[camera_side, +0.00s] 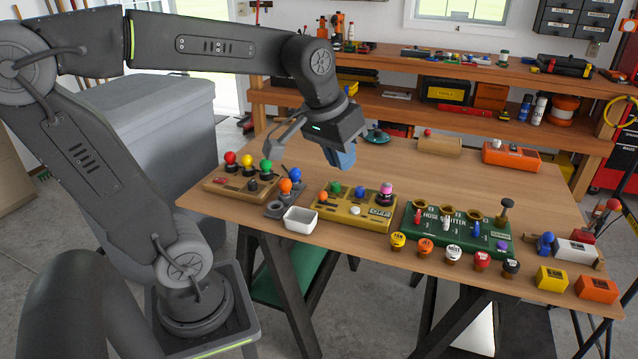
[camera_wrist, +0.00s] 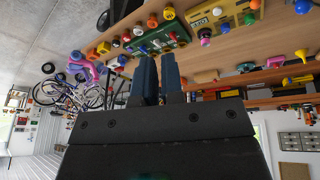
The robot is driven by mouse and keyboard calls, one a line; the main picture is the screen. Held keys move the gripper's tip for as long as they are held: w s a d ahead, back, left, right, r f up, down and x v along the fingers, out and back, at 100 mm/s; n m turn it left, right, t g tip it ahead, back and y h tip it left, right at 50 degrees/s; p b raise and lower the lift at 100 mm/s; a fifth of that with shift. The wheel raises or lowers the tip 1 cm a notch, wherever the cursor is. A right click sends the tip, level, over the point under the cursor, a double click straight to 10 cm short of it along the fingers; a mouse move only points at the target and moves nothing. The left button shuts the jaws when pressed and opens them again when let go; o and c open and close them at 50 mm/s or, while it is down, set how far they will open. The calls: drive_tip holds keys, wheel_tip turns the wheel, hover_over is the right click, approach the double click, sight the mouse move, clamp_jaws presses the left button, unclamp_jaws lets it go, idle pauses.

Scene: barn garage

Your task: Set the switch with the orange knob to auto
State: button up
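A yellow control box (camera_side: 354,214) stands near the middle of the table's front part in the side view. An orange knob (camera_side: 322,197) is at its left end, with a blue knob and a pink-and-black knob further right. A second orange knob (camera_side: 285,186) stands on a small grey base left of the box. Its label and the settings are too small to read. My gripper (camera_side: 343,158) hangs above and behind the yellow box, apart from it. Its two blue fingers show close together in the wrist view (camera_wrist: 159,62), with nothing seen between them.
A box with red, yellow and green knobs (camera_side: 240,184) and a white dish (camera_side: 300,220) are at left. The green hose splitter box (camera_side: 456,231) is at right, with several coloured knobs along the front edge (camera_side: 453,252). The table behind is mostly clear.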

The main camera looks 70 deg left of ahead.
drive_tip(key=w+a+n, duration=0.1)
drive_tip(key=w+a, duration=0.1)
drive_tip(key=w+a+n+g, duration=0.1)
drive_tip(key=w+a, duration=0.1)
drive_tip(key=a, duration=0.1)
drive_tip(key=w+a+n, duration=0.1)
drive_tip(key=w+a, duration=0.1)
drive_tip(key=shift+w+a+f+n+g, duration=0.1)
drive_tip(key=shift+w+a+n+g, duration=0.15)
drive_tip(key=shift+a+n+g, duration=0.1)
clamp_jaws()
drive_tip(key=w+a+f+n+g+h, duration=0.1)
drive_tip(key=w+a+f+n, duration=0.25)
drive_tip(key=a, duration=0.55)
drive_tip(key=w+a+f+n+g+h, duration=0.1)
drive_tip(key=w+a+f+n, duration=0.2)
drive_tip(key=a, duration=0.7)
drive_tip(key=s+a+f+n+h, duration=0.1)
drive_tip(key=s+a+f+n, duration=0.2)
drive_tip(key=a+f, duration=0.5)
drive_tip(key=a, duration=0.2)
drive_tip(key=shift+a+n, duration=0.35)
drive_tip(key=shift+n, duration=0.05)
drive_tip(key=shift+s+f, duration=0.1)
